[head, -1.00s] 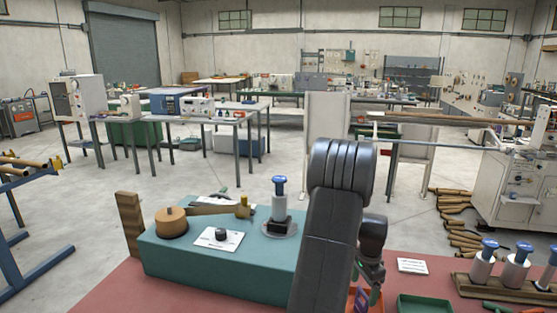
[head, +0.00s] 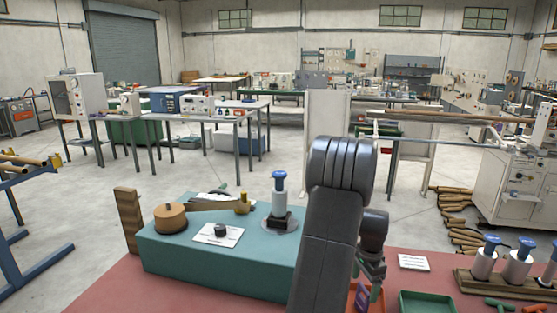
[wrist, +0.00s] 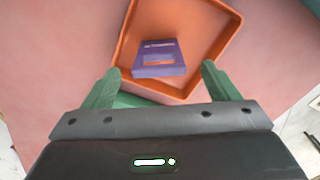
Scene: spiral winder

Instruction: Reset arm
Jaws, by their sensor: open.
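My gripper (wrist: 160,85) is open in the wrist view, its two green fingers spread wide with nothing between them. It points down toward an orange tray (wrist: 222,50) on the red tabletop. A purple box (wrist: 158,58) with printed writing lies in that tray, beyond the fingertips and apart from them. In the head view my arm stands at the centre right and hides most of the gripper and the tray.
A teal block (head: 215,268) stands left of my arm, bearing a blue-topped white cylinder (head: 279,200) and a round wooden piece (head: 170,217). A green tray (head: 427,302) and a wooden rack (head: 505,285) of blue-topped cylinders stand at right. A white card (head: 413,262) lies between.

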